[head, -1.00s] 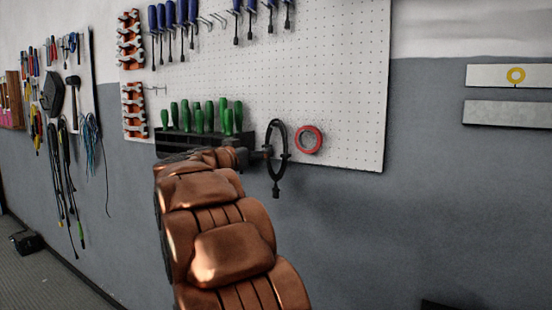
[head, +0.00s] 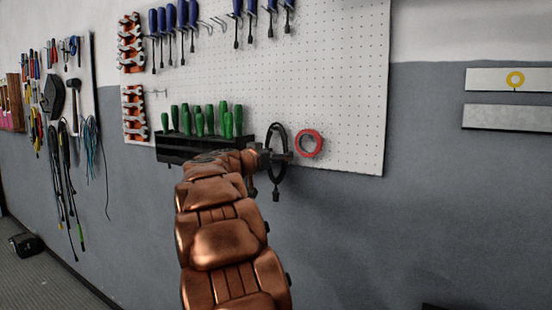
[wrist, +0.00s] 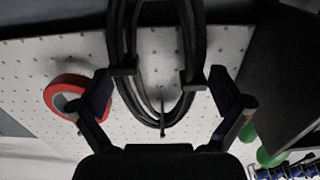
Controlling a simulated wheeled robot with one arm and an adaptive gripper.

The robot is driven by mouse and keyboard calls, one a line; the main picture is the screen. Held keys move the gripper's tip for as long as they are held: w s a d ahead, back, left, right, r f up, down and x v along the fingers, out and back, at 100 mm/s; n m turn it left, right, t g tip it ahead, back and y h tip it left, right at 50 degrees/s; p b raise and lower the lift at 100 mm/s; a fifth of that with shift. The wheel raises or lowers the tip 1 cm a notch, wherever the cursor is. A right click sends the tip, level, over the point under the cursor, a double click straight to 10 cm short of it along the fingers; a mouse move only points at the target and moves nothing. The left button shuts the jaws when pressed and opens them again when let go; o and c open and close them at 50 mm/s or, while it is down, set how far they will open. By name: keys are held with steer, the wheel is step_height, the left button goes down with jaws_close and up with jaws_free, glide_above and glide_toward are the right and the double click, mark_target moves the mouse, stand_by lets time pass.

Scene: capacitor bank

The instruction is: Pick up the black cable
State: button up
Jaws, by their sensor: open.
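The black cable (head: 284,138) is a coiled loop hanging on the lower right of the white pegboard. In the head view my gripper (head: 272,158) is at the loop, partly covering its left side. In the wrist view the loop (wrist: 125,50) hangs between my two spread fingers (wrist: 163,98), with a finger on each side. Two dark ties band its strands. The jaws are open. I cannot tell whether either finger touches the cable.
A red tape roll (head: 309,143) hangs just right of the cable. A black rack (head: 176,150) with green-handled screwdrivers (head: 210,121) is close on the left. Blue screwdrivers (head: 181,17) hang above.

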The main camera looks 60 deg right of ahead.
steer(key=shift+d, duration=0.6)
steer(key=c, duration=1.1)
steer(key=shift+o, duration=0.2)
steer(key=shift+a+r, duration=0.1)
